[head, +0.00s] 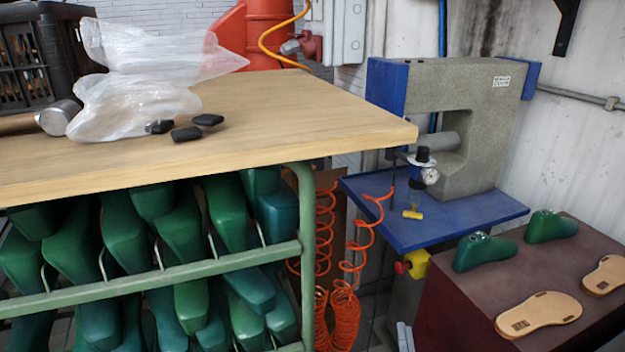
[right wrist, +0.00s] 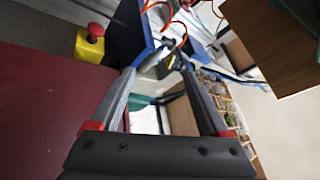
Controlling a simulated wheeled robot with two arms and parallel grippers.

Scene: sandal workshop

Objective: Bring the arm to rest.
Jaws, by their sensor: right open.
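My right gripper (right wrist: 157,70) shows in the right wrist view. Its two grey fingers, red at their bases, stand apart with nothing held between them. Beyond the fingers lie a blurred background, a blue edge and orange hose. Neither gripper can be made out clearly in the head view. My left gripper is in neither view.
A wooden workbench (head: 290,115) holds plastic bags (head: 135,105), a hammer (head: 58,117) and black pieces (head: 187,134). Green lasts (head: 180,230) fill the rack below. A blue-grey press (head: 470,90) stands right. A maroon block (head: 455,305) bears two green lasts and two soles (head: 538,312).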

